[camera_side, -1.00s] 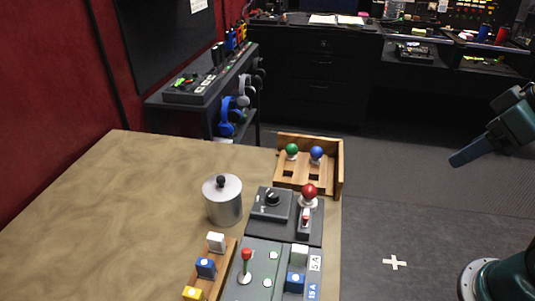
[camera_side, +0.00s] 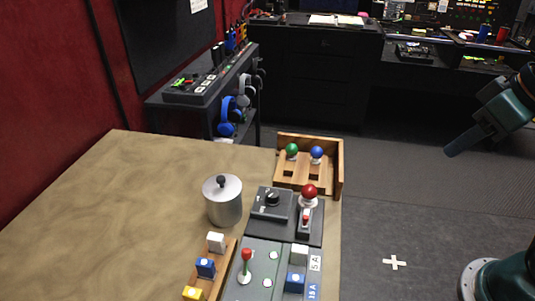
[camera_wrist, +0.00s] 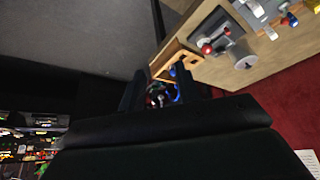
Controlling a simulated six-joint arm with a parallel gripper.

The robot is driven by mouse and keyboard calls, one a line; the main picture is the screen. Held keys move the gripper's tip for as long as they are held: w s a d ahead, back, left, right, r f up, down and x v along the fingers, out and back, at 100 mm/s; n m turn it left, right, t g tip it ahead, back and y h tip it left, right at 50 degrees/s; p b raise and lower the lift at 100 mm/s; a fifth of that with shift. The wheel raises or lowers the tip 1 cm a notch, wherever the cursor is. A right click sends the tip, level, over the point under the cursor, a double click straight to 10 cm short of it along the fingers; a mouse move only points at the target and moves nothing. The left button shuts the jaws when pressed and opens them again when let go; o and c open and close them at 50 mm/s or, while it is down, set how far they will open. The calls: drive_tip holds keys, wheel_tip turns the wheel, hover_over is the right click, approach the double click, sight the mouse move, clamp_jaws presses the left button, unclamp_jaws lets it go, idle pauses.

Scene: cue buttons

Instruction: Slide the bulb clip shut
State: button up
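A red bulb (camera_side: 309,191) sits in a white holder on the dark panel (camera_side: 318,232) at the table's right edge. Just in front of it is a grey slide clip (camera_side: 305,222) with a small red part; I cannot tell its slide position for sure. The red bulb also shows in the wrist view (camera_wrist: 207,49), near the top. My gripper (camera_side: 452,152) hangs in the air at the right, well away from the table, pointing down and left. In the wrist view its two dark fingers (camera_wrist: 160,78) stand apart with nothing held between them.
A wooden rack (camera_side: 338,170) with a green bulb (camera_side: 292,150) and a blue bulb (camera_side: 316,152) stands behind the panel. A dark knob box (camera_side: 268,205) and a metal canister (camera_side: 223,202) are to the left. Switches and coloured blocks lie in front. The table's left is clear.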

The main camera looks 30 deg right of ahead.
drive_tip(key=w+a+g, duration=0.3)
drive_tip(key=w+a, duration=0.5)
drive_tip(key=w, duration=0.1)
drive_tip(key=g, duration=0.2)
hover_over(306, 217)
wheel_tip(306, 217, down, 5)
drive_tip(key=shift+r, duration=0.2)
drive_tip(key=shift+f, duration=0.15)
wheel_tip(306, 217, down, 14)
drive_tip(key=shift+r, duration=0.25)
clamp_jaws()
